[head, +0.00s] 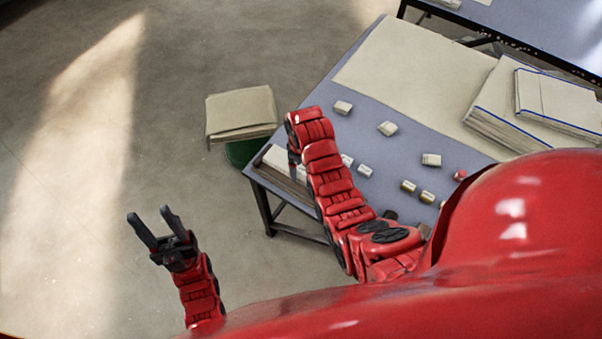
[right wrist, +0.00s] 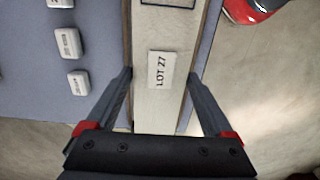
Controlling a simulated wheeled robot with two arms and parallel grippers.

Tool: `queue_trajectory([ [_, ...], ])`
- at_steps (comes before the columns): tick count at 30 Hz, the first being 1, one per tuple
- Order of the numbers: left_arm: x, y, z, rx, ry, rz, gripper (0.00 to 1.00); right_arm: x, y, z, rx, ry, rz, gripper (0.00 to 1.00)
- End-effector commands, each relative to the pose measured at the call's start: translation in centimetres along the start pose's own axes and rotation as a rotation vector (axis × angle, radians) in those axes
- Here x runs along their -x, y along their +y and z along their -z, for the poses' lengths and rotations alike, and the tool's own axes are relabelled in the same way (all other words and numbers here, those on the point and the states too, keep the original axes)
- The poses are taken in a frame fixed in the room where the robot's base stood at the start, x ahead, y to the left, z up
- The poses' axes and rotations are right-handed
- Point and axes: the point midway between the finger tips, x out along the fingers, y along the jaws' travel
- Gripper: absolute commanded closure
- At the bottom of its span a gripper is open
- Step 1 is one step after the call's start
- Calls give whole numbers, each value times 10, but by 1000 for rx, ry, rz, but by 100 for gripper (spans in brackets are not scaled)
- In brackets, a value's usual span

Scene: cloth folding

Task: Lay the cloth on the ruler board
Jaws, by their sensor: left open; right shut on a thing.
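A large flat beige cloth (head: 410,75) is spread on the grey-blue table. A long pale board-like piece with brown edges (head: 287,163) lies at the table's near left end; I cannot tell for sure if it is the ruler board. It fills the middle of the right wrist view (right wrist: 158,110), with a "LOT 27" label (right wrist: 162,69). My right gripper (right wrist: 158,75) points down with a finger on each side, shut on this piece. In the head view, my right arm hides its fingers. My left gripper (head: 148,212) is open and empty over the floor.
Stacked folded cloths with blue edges (head: 510,105) lie at the table's right. Several small labelled blocks (head: 387,128) are scattered on the table. A folded beige cloth (head: 240,110) rests on a green stool left of the table. The floor around my left gripper is clear.

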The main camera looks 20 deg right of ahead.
Motion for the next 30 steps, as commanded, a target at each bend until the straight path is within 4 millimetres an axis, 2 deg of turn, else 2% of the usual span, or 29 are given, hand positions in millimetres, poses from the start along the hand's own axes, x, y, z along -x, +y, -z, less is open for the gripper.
queue_trajectory([
  [15,-19,-1,3,0,-1,0,50,-40,0,0,-1,0,0,76],
  [26,-15,-1,2,0,-1,0,50,-46,1,1,-2,3,-2,76],
  [27,-15,-1,2,0,-1,0,50,-46,1,1,-2,3,-2,11],
  [29,-16,-1,3,0,-1,0,50,-45,1,1,-2,3,-2,1],
  [30,-16,-1,3,0,-1,0,50,-45,1,1,-2,3,-2,0],
])
